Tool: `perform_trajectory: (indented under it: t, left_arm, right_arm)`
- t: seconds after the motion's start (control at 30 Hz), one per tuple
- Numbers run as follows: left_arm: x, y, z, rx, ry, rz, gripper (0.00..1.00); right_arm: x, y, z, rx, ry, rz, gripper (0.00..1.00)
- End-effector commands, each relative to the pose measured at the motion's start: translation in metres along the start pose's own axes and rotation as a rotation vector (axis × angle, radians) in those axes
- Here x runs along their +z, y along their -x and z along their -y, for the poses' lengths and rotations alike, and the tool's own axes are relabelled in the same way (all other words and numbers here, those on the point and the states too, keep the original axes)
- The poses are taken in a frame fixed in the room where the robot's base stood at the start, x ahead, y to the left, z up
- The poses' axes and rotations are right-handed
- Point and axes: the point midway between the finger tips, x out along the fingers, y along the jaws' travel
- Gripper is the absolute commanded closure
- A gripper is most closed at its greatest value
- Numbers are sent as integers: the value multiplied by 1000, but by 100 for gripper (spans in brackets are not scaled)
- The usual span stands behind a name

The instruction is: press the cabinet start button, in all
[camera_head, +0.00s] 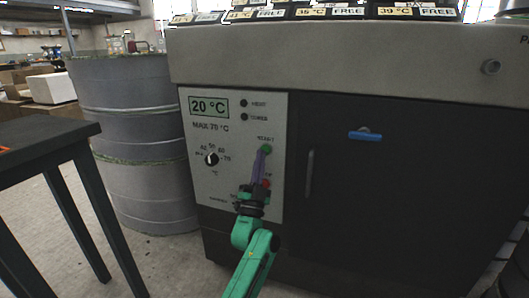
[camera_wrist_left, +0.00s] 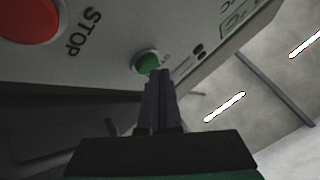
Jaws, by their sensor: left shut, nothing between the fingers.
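The cabinet (camera_head: 340,50) has a pale control panel (camera_head: 232,180) on its left front. The green start button (camera_head: 266,149) is on the panel's right side, below the HEAT and POWER lamps. A red stop button (camera_head: 265,184) is below it, partly hidden by my gripper. My left gripper (camera_head: 263,152) is shut and empty, its purple fingers pointing up at the green button. In the left wrist view the fingertips (camera_wrist_left: 160,74) overlap the lower edge of the green button (camera_wrist_left: 147,62); I cannot tell whether they touch it. My right gripper does not show.
A display (camera_head: 209,107) reads 20 °C, with a black dial (camera_head: 211,159) below it. Grey drums (camera_head: 128,100) and a dark table (camera_head: 45,140) stand at left.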

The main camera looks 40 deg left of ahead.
Motion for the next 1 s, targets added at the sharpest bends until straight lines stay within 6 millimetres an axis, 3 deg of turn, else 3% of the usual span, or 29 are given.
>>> perform_trajectory:
  t: [1.0]
  left_arm:
    - [4,-6,-4,0,-1,0,100]
  right_arm:
    - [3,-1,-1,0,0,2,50]
